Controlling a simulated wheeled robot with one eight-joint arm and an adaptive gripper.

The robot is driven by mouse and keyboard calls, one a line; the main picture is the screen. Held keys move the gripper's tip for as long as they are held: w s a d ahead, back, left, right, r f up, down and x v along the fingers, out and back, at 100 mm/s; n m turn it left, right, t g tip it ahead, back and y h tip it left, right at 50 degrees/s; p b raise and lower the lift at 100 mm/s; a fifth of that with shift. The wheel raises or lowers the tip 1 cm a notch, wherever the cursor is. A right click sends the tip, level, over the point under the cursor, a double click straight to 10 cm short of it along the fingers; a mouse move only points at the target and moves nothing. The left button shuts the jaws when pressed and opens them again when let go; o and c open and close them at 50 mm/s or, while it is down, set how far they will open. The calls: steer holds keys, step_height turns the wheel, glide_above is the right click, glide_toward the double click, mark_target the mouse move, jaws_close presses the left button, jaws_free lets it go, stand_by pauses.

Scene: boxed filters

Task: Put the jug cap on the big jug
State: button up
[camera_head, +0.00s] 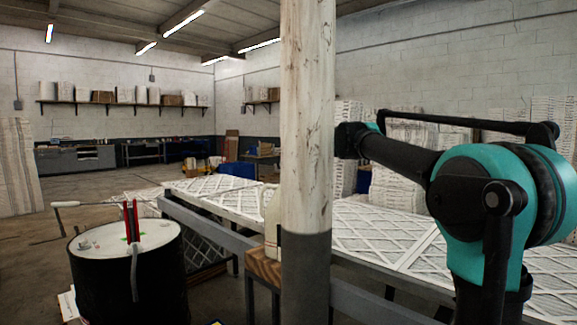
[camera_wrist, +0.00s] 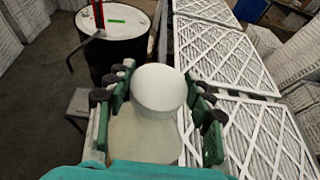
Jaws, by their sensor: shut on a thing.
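The white round jug cap (camera_wrist: 158,90) is between the fingers of my gripper (camera_wrist: 162,92) in the wrist view, and the gripper is shut on it. A pale cream surface (camera_wrist: 143,142) shows just below the cap in that view. It looks like part of the big jug, but I cannot tell whether the cap touches it. In the head view the cream big jug (camera_head: 271,222) stands upright, mostly hidden by the post. My gripper and the cap are hidden behind the post there; only my arm shows on the right.
A worn white and grey post (camera_head: 306,130) blocks the middle of the head view. A black drum (camera_head: 128,280) with red-handled tools stands at left. A long row of white lattice filters (camera_head: 375,230) lies along a grey frame. Stacked filters stand behind at right.

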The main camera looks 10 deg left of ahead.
steer(key=shift+f, duration=0.15)
steer(key=shift+f, duration=0.35)
steer(key=shift+f, duration=0.9)
stand_by(0.4)
steer(key=o, duration=1.4)
steer(key=shift+c, duration=0.2)
steer(key=shift+r, duration=4)
